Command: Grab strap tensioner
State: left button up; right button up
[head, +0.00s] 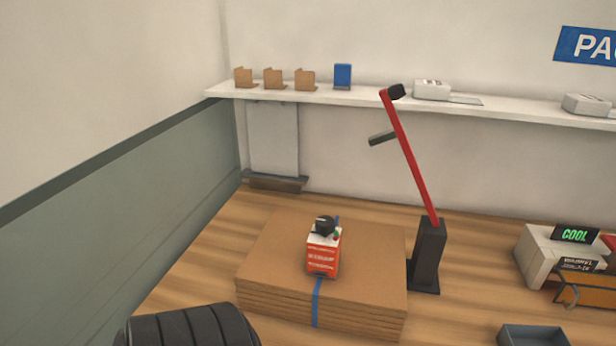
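A red and white block-shaped item with a black top (323,248) stands on a flat stack of brown cardboard (275,243). A blue strap (317,302) runs over the stack, and the item stands on the strap's line. A long red lever (411,160) with a black head and a short dark side handle leans up to the left from a black stand (429,255) right of the stack. I cannot tell for sure which of these two is the strap tensioner. Neither of my grippers is in view, and nothing is seen holding either item.
A white wall shelf (380,97) carries small cardboard pieces (273,79), a blue item (342,76) and pale devices (432,90). Wooden surface is clear between stand and machine.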

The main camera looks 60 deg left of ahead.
aim_at(322, 253)
jog(key=u, duration=1.75)
jog(key=l+u, duration=0.2)
jog(key=k+j, duration=0.05)
jog(key=j, duration=0.05)
